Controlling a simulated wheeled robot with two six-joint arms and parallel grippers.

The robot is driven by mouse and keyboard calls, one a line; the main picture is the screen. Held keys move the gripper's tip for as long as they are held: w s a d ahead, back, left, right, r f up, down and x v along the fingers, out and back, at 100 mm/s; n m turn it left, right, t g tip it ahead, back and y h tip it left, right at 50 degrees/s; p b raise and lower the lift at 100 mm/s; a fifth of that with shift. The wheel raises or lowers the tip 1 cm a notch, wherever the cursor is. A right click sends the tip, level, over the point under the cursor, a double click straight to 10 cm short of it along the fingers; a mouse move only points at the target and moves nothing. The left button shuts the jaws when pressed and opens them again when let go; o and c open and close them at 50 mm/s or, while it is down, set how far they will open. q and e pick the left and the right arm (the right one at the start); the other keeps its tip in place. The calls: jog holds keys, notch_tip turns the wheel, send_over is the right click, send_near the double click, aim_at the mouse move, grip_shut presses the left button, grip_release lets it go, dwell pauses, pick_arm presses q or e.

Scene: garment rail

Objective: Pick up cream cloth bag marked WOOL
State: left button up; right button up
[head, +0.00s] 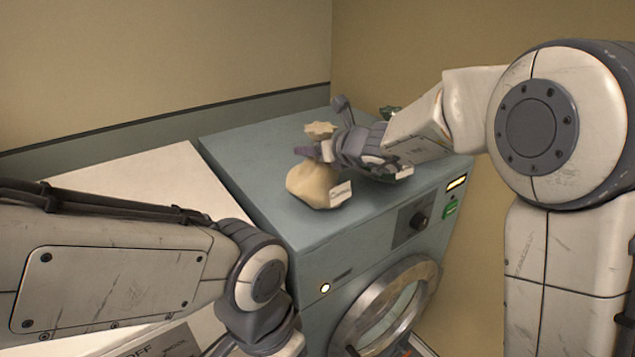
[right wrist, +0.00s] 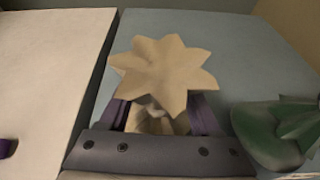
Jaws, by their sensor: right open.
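The cream cloth bag (head: 312,187) stands upright on the grey-blue top of the machine, with a flared, pleated top and a white tag whose lettering is too small to read. My right gripper (head: 325,150) is at the bag's neck, just under the flared top. In the right wrist view the bag's star-shaped top (right wrist: 163,72) fills the middle, and the purple fingers stand open on either side of the neck. Whether they touch the cloth I cannot tell. My left arm comes in at the lower left; its gripper is mostly cut off at the bottom edge.
A green bag (right wrist: 272,135) stands close to the right of the cream one, mostly hidden behind my right gripper in the head view. The machine top (head: 240,150) is clear to the left. A white surface (head: 165,175) adjoins it on the left. Walls stand behind.

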jog(key=shift+w+a+f, duration=0.1)
jog(key=shift+w, duration=0.05)
grip_shut()
dwell(1.4)
